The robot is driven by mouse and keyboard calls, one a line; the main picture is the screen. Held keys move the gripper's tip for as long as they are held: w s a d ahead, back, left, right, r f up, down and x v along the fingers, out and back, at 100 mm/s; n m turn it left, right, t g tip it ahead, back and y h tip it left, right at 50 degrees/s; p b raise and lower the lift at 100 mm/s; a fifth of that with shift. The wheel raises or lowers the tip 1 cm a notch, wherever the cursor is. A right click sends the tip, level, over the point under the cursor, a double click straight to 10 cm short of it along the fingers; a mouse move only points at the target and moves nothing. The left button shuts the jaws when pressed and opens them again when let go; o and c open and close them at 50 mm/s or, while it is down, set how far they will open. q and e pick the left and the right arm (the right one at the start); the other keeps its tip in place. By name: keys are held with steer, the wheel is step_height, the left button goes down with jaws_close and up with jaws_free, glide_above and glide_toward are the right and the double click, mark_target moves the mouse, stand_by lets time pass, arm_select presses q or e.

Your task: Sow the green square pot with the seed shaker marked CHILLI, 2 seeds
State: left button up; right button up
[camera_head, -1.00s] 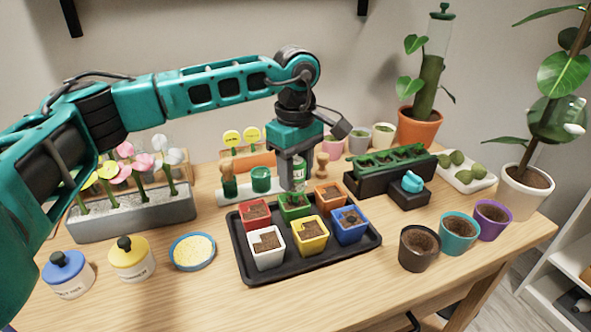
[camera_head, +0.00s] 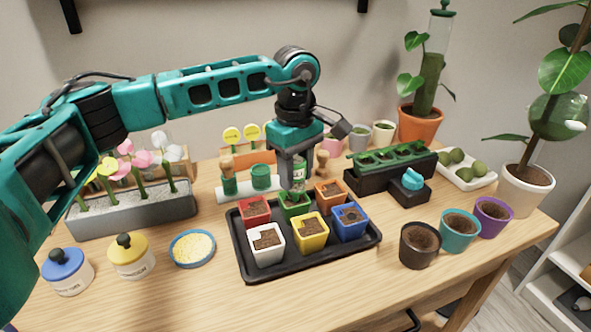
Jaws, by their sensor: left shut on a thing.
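The green square pot (camera_head: 293,211) stands in the back row of the black tray (camera_head: 258,276), between a red and an orange pot. My left gripper (camera_head: 296,167) is shut on a small seed shaker (camera_head: 298,183) with a green and pale body. The shaker is directly above the green pot, very close to its rim, and hides part of its soil. The label is too small to read, so I cannot tell if it says CHILLI. No seeds can be made out. My right gripper is not in view.
White (camera_head: 267,251), yellow (camera_head: 310,240) and blue (camera_head: 350,227) pots fill the tray's front row. Stoppered vessels (camera_head: 262,177) stand on a white rack behind. A black seedling block (camera_head: 392,166) is to the right. Bare table lies in front of the tray.

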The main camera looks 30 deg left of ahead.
arm_select(q)
steer(key=shift+f, duration=0.1)
stand_by(0.5)
steer(key=shift+r+p, duration=2.5)
steer(key=shift+r, duration=1.05)
steer(key=shift+f, duration=0.15)
steer(key=shift+f+b, duration=1.9)
steer(key=shift+f, duration=0.8)
steer(key=shift+f+b, duration=0.4)
steer(key=shift+f, duration=0.35)
steer(key=shift+r, duration=0.1)
